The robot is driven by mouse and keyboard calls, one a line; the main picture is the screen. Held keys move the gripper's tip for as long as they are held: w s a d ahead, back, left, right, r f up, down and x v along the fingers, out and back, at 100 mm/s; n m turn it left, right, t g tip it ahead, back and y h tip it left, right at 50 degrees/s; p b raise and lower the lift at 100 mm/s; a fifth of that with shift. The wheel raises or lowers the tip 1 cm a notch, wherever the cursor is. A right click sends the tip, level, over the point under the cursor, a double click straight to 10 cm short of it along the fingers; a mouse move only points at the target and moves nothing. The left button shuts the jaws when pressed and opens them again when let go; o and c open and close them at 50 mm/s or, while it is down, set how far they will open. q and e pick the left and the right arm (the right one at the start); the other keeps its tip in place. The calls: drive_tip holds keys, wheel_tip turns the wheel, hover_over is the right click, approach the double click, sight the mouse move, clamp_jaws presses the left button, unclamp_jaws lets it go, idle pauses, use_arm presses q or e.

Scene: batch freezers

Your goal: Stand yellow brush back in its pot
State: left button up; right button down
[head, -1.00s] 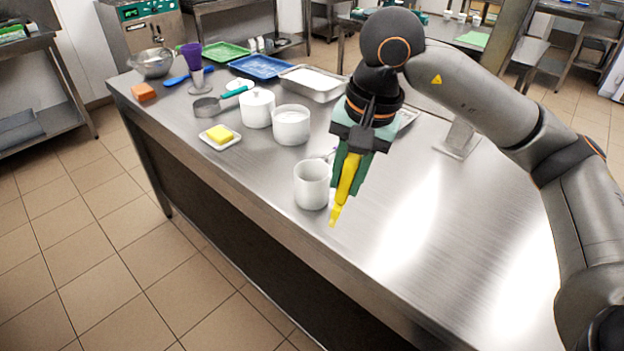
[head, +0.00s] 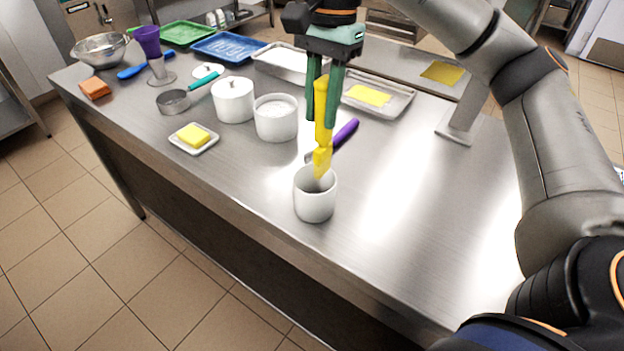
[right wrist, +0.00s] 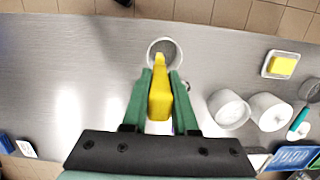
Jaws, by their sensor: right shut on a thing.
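The yellow brush (head: 322,162) is upright in my right gripper (head: 321,121), its lower end over the mouth of the white pot (head: 315,201). I cannot tell for sure whether its tip is just above the rim or slightly inside. In the right wrist view, the brush (right wrist: 160,100) lies between the green fingers of my right gripper (right wrist: 160,76), and its far end overlaps the round opening of the pot (right wrist: 152,57). The pot stands upright on the steel table near its front edge. My left gripper is not in view.
A purple-handled tool (head: 346,131) lies just behind the pot. A white tub (head: 276,122), a lidded pot (head: 233,104) and a dish (head: 208,146) with a yellow block stand to the left. A tray (head: 398,104) lies behind. The table right of the pot is clear.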

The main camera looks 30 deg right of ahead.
sight(324, 134)
wheel_tip(324, 134, down, 5)
drive_tip(key=shift+r+b, duration=0.15)
drive_tip(key=shift+b, duration=0.5)
wheel_tip(324, 134, down, 5)
drive_tip(key=c, duration=0.7)
unclamp_jaws()
drive_tip(key=shift+f, duration=0.25)
drive_tip(key=r, duration=0.4)
drive_tip(key=shift+w+d+r, duration=0.1)
drive_tip(key=shift+d+r, duration=0.25)
drive_tip(key=shift+r, duration=0.05)
drive_tip(key=r, duration=0.2)
drive_tip(key=r+p, duration=0.1)
drive_tip(key=r, duration=0.2)
drive_tip(key=d+r+p, duration=0.1)
drive_tip(key=r, duration=0.1)
drive_tip(key=shift+r, duration=0.4)
